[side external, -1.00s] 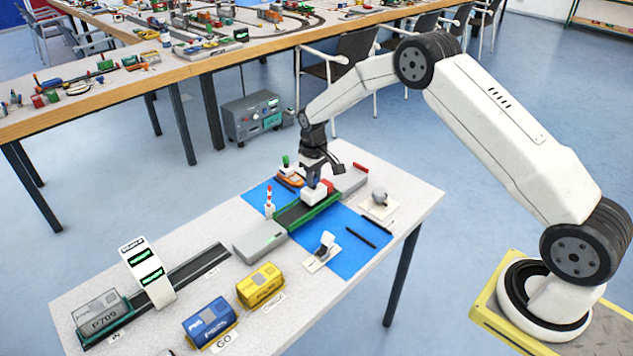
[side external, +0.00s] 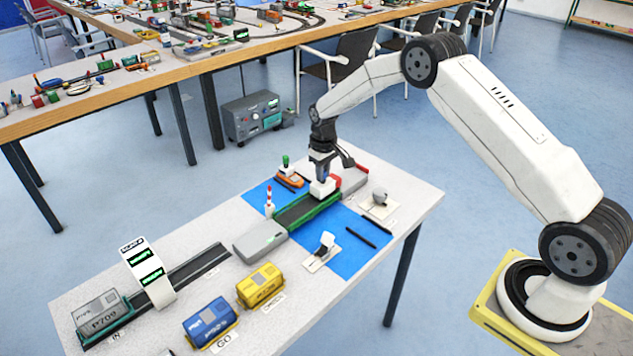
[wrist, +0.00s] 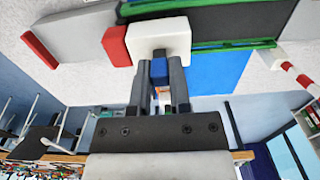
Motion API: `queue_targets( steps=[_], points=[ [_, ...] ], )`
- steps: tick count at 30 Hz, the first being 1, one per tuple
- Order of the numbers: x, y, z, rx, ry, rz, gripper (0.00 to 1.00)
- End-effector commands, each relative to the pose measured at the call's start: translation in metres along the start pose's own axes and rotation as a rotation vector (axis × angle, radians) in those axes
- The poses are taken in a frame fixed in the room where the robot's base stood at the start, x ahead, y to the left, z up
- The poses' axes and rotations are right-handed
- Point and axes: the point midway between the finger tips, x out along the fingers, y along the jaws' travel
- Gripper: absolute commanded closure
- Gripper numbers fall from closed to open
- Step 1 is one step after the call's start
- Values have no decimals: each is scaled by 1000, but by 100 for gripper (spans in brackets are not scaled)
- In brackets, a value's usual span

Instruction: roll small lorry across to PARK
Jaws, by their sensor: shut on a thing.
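The small lorry (side external: 321,189) has a white body and a red cab, and stands at the far right end of the green-sided bridge deck (side external: 300,212). In the wrist view the lorry's white body (wrist: 160,38) and red cab (wrist: 116,45) show close up, with the cab towards the far grey block. My gripper (side external: 322,170) is above the lorry, its fingers (wrist: 159,78) shut on a blue upright part on the lorry. The far grey block (side external: 353,181) carries a red bar (wrist: 40,50) at its outer end. I cannot read a PARK label.
A near grey block (side external: 261,241) adjoins the bridge's other end. A red-and-white post (side external: 269,202) and an orange boat (side external: 290,181) are on the left. A white-based lever (side external: 323,250) and a dark rod (side external: 361,237) lie on the right. Blue and yellow containers stand nearer.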

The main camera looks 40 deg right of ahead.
Motion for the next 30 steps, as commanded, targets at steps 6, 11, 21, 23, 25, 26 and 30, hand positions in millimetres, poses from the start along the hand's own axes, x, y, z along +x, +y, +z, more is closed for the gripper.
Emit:
queue_targets(
  steps=[6, 11, 21, 23, 25, 26, 30],
  points=[
    [-1, 9, -1, 1, 3, 1, 100],
    [-1, 14, -1, 1, 3, 1, 100],
    [-1, 26, -1, 1, 4, 1, 100],
    [-1, 28, -1, 1, 4, 1, 100],
    [-1, 31, -1, 1, 3, 1, 100],
    [-1, 32, -1, 1, 3, 1, 100],
    [-1, 36, -1, 1, 3, 1, 100]
  ],
)
